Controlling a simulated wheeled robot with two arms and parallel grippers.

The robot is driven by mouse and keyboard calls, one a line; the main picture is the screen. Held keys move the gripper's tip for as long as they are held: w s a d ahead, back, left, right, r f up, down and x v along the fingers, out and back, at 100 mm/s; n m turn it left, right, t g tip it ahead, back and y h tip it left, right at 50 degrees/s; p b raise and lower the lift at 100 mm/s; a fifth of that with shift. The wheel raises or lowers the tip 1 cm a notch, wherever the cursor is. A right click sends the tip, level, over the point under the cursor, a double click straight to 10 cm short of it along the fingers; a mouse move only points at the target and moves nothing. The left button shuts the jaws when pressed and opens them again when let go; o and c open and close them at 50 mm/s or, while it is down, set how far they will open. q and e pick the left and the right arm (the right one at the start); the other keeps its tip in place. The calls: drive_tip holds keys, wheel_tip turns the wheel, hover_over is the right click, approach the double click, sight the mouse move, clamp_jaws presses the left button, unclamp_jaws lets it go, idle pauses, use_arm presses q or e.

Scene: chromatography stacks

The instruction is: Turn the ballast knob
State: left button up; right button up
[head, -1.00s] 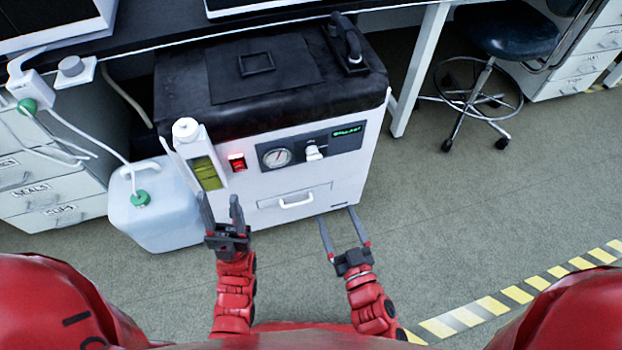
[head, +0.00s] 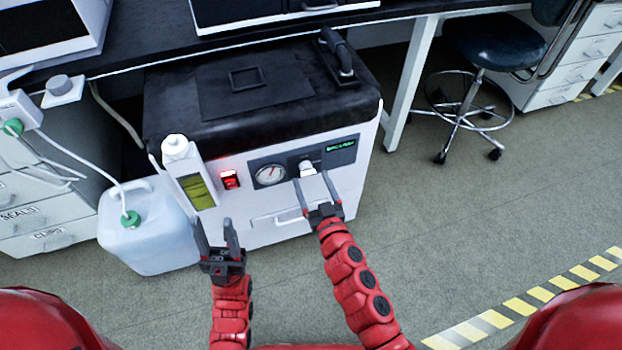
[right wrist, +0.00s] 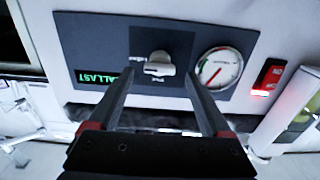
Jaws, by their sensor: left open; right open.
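In the right wrist view the knob (right wrist: 159,64) shows between and just beyond the fingertips. My right gripper (head: 311,177) is open, its fingers pointing at the knob, one to each side of it. It holds nothing; whether a finger touches the knob I cannot tell. In the right wrist view the right gripper (right wrist: 158,75) has its fingers spread apart. My left gripper (head: 214,220) is open and empty, low in front of the cabinet's left part.
A gauge (head: 270,174) and a red lit switch (head: 230,180) sit left of the knob; a green display (head: 340,145) is to its right. A drawer handle (head: 285,217) is below. A translucent jug (head: 150,225) stands at left.

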drive_tip(key=shift+x, duration=0.8)
clamp_jaws()
